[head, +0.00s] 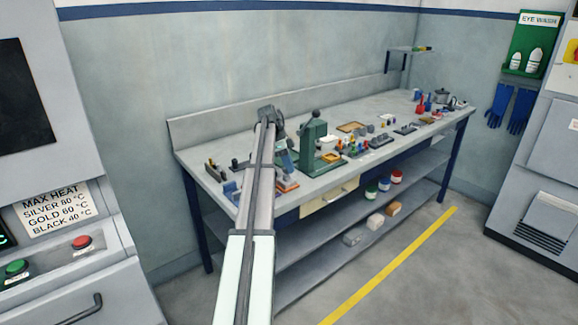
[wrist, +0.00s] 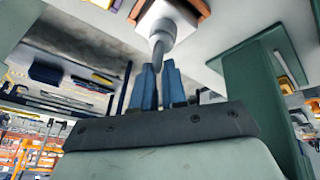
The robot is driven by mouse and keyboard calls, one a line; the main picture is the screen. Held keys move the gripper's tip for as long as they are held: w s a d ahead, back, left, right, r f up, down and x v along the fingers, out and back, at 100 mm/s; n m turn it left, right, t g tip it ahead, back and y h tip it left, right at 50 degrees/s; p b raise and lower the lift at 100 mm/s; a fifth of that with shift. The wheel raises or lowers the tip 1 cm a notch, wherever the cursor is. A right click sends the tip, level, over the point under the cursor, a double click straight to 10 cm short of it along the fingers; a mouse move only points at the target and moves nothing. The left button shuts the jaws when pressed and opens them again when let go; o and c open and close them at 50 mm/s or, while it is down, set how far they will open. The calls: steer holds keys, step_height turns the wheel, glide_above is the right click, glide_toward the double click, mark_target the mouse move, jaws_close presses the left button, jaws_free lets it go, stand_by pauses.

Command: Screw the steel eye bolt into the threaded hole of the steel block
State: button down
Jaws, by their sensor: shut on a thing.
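My gripper (wrist: 158,68) has its two blue fingers close together, shut on the grey steel eye bolt (wrist: 166,28). The eye bolt's rounded grey part stands out past the fingertips towards the pale steel block (wrist: 150,18) at the top of the wrist view. The block sits by an orange-brown base (wrist: 203,8). Whether the bolt's thread is in the hole is hidden. In the head view my gripper (head: 288,170) points down over the orange base (head: 288,186) near the bench's front edge. Bolt and block are too small to make out there.
A green press (head: 314,140) stands on the bench just right of my gripper; its green column (wrist: 250,100) is close in the wrist view. Small tools and coloured bottles (head: 352,146) crowd the bench farther right. Dark and blue items (head: 214,170) lie to the left.

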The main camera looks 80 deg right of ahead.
steer(key=shift+s+a+f, duration=0.1)
steer(key=shift+s+a, duration=0.05)
steer(key=shift+a, duration=0.2)
steer(key=shift+a+m+y, duration=0.1)
steer(key=shift+m+y, duration=0.5)
steer(key=shift+m, duration=0.6)
steer(key=c, duration=1.1)
jaws_free()
steer(key=shift+c, duration=0.3)
steer(key=shift+d+t, duration=0.2)
steer(key=shift+t, duration=0.1)
steer(key=shift+c, duration=1.1)
steer(key=n+h, duration=0.1)
steer(key=n, duration=0.1)
steer(key=n+h, duration=0.1)
steer(key=n, duration=0.2)
steer(key=shift+d+g, duration=0.2)
steer(key=shift+g, duration=0.2)
steer(key=n, duration=0.1)
steer(key=n+h, duration=0.1)
steer(key=n, duration=0.1)
steer(key=n+h, duration=0.1)
steer(key=shift+d+n, duration=0.3)
